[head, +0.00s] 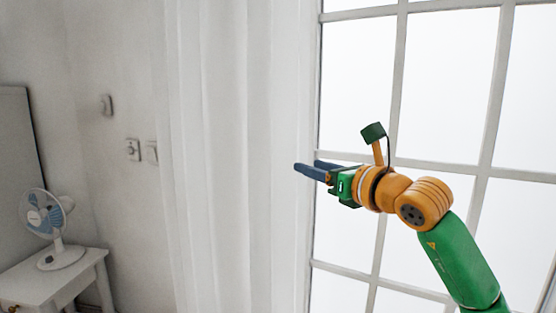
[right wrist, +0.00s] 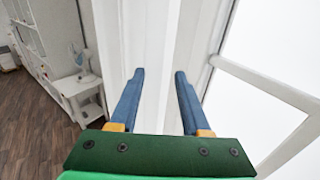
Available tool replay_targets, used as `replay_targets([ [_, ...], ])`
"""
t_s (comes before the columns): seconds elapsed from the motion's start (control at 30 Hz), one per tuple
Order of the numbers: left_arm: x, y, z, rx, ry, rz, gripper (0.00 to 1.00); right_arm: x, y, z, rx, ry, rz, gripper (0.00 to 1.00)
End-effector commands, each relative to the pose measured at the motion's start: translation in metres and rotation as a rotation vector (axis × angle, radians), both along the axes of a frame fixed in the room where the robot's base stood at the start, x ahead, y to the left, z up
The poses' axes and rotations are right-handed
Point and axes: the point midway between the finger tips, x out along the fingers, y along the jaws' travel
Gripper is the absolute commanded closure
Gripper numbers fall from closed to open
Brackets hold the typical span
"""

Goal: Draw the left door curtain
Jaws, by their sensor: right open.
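The white door curtain (head: 235,150) hangs in vertical folds to the left of the glazed door (head: 440,90), bunched at the door's left side. My right gripper (head: 305,170) reaches in from the right, in front of the panes, with its blue fingers pointing left at the curtain's right edge. In the right wrist view the two fingers (right wrist: 157,75) are apart, with the white curtain (right wrist: 150,40) beyond and between them. No cloth is visibly pinched. Whether the fingertips touch the cloth I cannot tell. My left gripper is not in view.
A white side table (head: 60,280) with a small fan (head: 52,228) stands at the lower left. Switches (head: 133,149) sit on the wall left of the curtain. The wrist view shows a wooden floor (right wrist: 35,125) and a white cabinet (right wrist: 35,45).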

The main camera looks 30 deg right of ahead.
Motion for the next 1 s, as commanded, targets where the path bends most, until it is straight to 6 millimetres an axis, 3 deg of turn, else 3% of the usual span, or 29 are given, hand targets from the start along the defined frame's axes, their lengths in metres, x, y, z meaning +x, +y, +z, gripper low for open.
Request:
replay_targets([
  [0.13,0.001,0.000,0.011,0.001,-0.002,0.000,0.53,0.010,-0.003,0.007,-0.009,-0.007,-0.015,0.53],
  [0.4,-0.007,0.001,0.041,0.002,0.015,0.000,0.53,0.060,0.000,0.007,-0.007,-0.004,-0.014,0.53],
  [0.7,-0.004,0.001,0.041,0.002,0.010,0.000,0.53,0.069,0.001,0.002,-0.010,-0.008,-0.014,0.53],
  [0.73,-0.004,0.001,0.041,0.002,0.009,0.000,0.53,0.069,0.001,0.002,-0.010,-0.008,-0.014,0.56],
  [0.9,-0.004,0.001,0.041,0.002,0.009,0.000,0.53,0.069,0.001,0.002,-0.009,-0.008,-0.014,1.00],
  [1.0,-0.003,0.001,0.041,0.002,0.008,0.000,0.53,0.069,0.001,0.002,-0.009,-0.008,-0.014,1.00],
])
